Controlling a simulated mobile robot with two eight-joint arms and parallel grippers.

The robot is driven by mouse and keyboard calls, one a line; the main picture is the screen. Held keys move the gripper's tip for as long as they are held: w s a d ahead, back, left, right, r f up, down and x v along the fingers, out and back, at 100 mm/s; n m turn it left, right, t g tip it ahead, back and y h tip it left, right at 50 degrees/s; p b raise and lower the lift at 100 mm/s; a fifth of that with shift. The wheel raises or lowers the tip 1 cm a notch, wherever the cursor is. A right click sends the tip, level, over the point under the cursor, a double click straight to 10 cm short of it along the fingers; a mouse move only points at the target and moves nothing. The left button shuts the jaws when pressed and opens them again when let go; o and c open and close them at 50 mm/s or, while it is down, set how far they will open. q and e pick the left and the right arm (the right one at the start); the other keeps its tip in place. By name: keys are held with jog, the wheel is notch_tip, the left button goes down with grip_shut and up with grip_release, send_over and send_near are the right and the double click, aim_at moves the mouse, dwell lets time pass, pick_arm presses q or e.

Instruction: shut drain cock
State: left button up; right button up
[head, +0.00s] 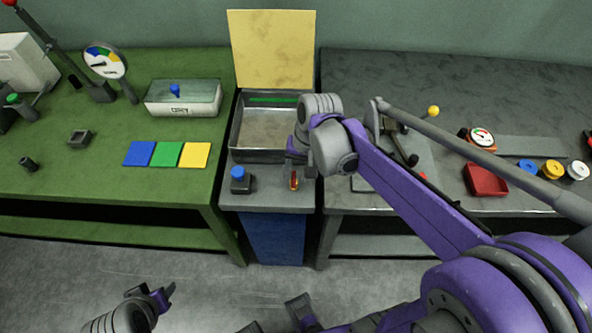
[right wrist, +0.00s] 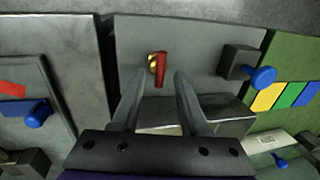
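The drain cock (head: 293,181), a small brass fitting with a red lever, sits on the grey ledge in front of the metal basin (head: 234,140). In the right wrist view the red lever (right wrist: 160,69) runs nearly up and down, with the brass part at its upper left. My right gripper (head: 300,172) is above the ledge at the cock. In the right wrist view its fingers (right wrist: 160,76) are apart, with the lever between and just beyond the tips; no grip on it shows. My left gripper (head: 160,296) is low over the floor, its finger gap unclear.
A black block with a blue knob (head: 238,180) stands left of the cock, and also shows in the right wrist view (right wrist: 258,77). A yellow panel (head: 271,50) rises behind the basin. A green bench (head: 60,170) is left; a grey bench with a red tray (head: 485,180) is right.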

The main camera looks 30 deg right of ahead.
notch_tip(320, 180, up, 11)
jog(key=s+d+p, duration=0.1)
jog(key=shift+d+f, duration=0.15)
jog(key=shift+d, duration=0.25)
jog(key=shift+s, duration=0.1)
dwell(0.5)
